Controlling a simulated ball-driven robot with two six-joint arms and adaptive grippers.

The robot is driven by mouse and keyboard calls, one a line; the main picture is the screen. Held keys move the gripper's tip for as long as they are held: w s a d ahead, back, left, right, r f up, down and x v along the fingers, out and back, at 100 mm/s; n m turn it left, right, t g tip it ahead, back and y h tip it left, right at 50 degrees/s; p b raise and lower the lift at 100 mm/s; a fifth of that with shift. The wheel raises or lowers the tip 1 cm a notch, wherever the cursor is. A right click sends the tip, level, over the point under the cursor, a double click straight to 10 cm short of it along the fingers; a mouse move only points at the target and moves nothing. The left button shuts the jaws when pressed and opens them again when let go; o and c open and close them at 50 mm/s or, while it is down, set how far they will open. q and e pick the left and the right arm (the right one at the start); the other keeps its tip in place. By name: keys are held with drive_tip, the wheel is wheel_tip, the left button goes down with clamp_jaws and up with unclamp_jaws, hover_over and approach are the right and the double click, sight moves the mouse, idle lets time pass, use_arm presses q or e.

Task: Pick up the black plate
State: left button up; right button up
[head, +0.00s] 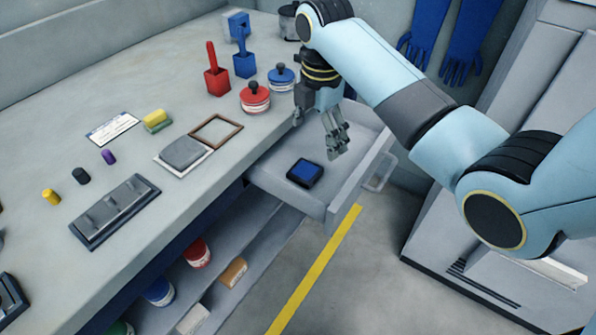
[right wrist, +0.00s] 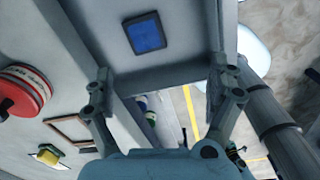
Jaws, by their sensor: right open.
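A small square black plate (head: 305,172) with a blue top face lies in the open drawer (head: 275,188). It is the nearest match to a black plate. It also shows in the right wrist view (right wrist: 146,33) as a blue square with a dark rim, beyond the fingers. My right gripper (head: 320,128) hangs over the back part of the drawer, apart from the plate. Its fingers are spread wide and empty, as the right wrist view shows too (right wrist: 160,95). My left gripper is not in view.
The drawer front with its handle (head: 378,172) sticks out from the bench. Jars stand on the shelf below.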

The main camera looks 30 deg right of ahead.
drive_tip(key=w+r+n, duration=0.2)
drive_tip(key=w+n, duration=0.1)
hover_over(305, 170)
wheel_tip(305, 170, down, 9)
drive_tip(key=shift+f+b, duration=0.2)
drive_tip(key=shift+b, duration=0.25)
wheel_tip(305, 170, down, 6)
drive_tip(key=shift+r+b, duration=0.15)
drive_tip(key=shift+b, duration=0.5)
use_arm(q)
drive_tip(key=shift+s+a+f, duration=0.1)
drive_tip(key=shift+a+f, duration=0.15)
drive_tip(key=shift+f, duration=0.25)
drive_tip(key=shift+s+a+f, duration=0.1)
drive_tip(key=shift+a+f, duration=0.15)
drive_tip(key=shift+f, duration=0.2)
use_arm(e)
drive_tip(key=c, duration=1.8)
